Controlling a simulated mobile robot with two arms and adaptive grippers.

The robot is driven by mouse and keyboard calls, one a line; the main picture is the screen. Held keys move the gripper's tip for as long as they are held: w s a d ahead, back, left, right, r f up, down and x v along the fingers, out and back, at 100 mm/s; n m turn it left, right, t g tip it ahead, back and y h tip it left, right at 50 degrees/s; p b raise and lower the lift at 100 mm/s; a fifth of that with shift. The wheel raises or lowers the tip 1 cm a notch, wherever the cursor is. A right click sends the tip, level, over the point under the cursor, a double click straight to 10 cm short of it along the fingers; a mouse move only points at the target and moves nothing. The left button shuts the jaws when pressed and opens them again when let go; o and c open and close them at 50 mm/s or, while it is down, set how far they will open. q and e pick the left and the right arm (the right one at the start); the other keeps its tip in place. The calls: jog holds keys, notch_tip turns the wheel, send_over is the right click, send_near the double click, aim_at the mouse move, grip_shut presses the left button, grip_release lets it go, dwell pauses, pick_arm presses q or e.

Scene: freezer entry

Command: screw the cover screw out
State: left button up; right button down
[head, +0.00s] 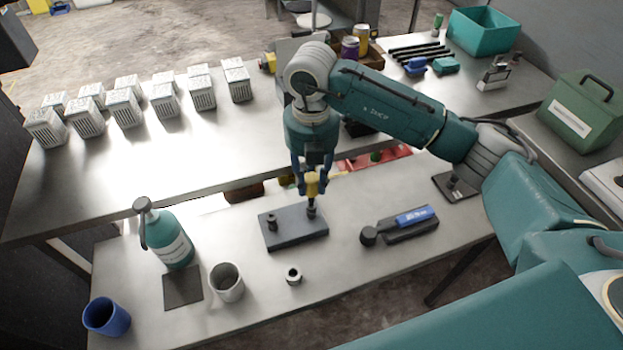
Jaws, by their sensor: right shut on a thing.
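My right gripper (313,186) points down over the dark grey block (292,238) on the front bench. It is shut on a yellow tool (312,188), whose dark lower end reaches down to a short dark post (311,211) on the block's right half. The tool looks upright; I cannot tell whether its tip touches the post. A second dark post (272,222) stands on the block's left half. Which of these is the cover screw I cannot make out at this size. My left gripper is not in view.
A teal bottle (172,246), grey cup (226,283), blue cup (106,316) and metal ring (293,275) stand left and in front. A black tool with a blue label (400,225) lies right of the block. Several white vented boxes (125,107) stand on the rear bench.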

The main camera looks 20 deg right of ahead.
jog(key=shift+f+b, duration=0.75)
jog(key=shift+f, duration=0.2)
jog(key=n+b, duration=0.2)
jog(key=shift+f+n, duration=0.25)
jog(key=shift+n, duration=0.05)
jog(key=n+b, duration=0.2)
jog(key=n, duration=0.2)
jog(key=shift+b, duration=0.4)
jog(key=n+b, duration=0.2)
jog(key=n, duration=0.3)
jog(key=shift+f+b, duration=0.1)
jog(key=shift+b, duration=0.25)
jog(key=n+b, duration=0.2)
jog(key=n, duration=0.1)
jog(key=shift+n, duration=0.3)
jog(key=n+b, duration=0.1)
jog(key=n, duration=0.3)
jog(key=shift+b, duration=0.35)
jog(key=shift+s+n+b, duration=0.15)
jog(key=shift+n+b, duration=0.2)
jog(key=shift+n, duration=0.95)
